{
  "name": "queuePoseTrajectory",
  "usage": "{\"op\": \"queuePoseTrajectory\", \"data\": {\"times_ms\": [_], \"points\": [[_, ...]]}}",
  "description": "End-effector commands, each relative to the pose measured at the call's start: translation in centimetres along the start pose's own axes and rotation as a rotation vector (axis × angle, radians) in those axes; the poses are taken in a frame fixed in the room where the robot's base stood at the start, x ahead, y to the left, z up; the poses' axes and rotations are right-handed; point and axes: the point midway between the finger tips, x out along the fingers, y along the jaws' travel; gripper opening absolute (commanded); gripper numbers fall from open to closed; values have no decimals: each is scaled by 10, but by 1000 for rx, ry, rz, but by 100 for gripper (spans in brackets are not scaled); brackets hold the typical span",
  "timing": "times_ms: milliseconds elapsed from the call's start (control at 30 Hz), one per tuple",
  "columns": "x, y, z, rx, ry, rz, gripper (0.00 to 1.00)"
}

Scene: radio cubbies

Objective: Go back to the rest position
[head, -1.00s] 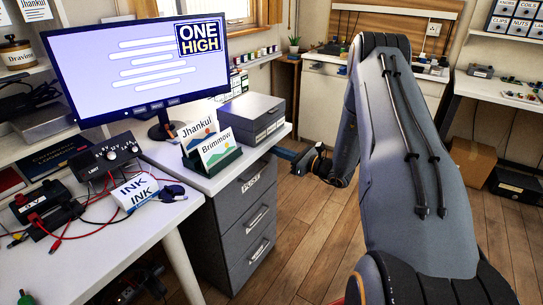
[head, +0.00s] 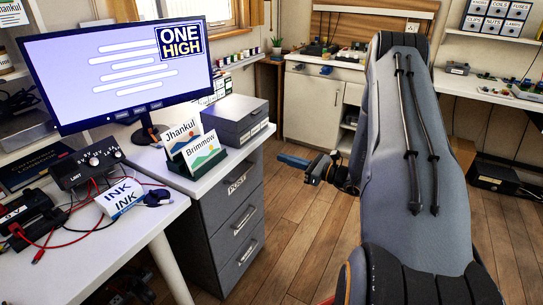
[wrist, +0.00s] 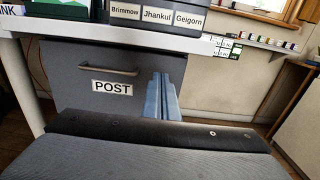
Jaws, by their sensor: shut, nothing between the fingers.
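My arm rises at the right of the head view, folded at the elbow. My gripper (head: 293,161) shows as a blue end beside the arm, pointing left over the floor and apart from the desk drawers. In the wrist view, my gripper (wrist: 162,97) shows its two blue fingers side by side and closed, with nothing held. Behind them is the grey drawer front (wrist: 85,65) with a POST label (wrist: 112,87). Part of my gripper's mount and wrist is hidden by the arm in the head view.
A desk with a monitor (head: 120,75), a card holder (head: 203,172) and a grey box (head: 232,120) stands at left. A drawer unit (head: 238,225) stands under it. Wooden floor (head: 305,215) is clear between the drawers and my arm. A white cabinet (head: 312,105) stands at the back.

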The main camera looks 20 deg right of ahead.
Motion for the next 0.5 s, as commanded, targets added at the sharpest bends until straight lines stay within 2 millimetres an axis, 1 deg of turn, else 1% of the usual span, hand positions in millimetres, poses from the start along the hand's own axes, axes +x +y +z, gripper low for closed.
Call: {"op": "queuePoseTrajectory", "data": {"times_ms": [33,100,200,333,500], "points": [[-9,-1,-1,2,0,-3,0],[-19,0,-1,2,1,-2,0],[-27,1,-1,1,1,1,0],[-33,1,0,1,1,2,0],[-31,4,2,-2,5,12,0]]}}
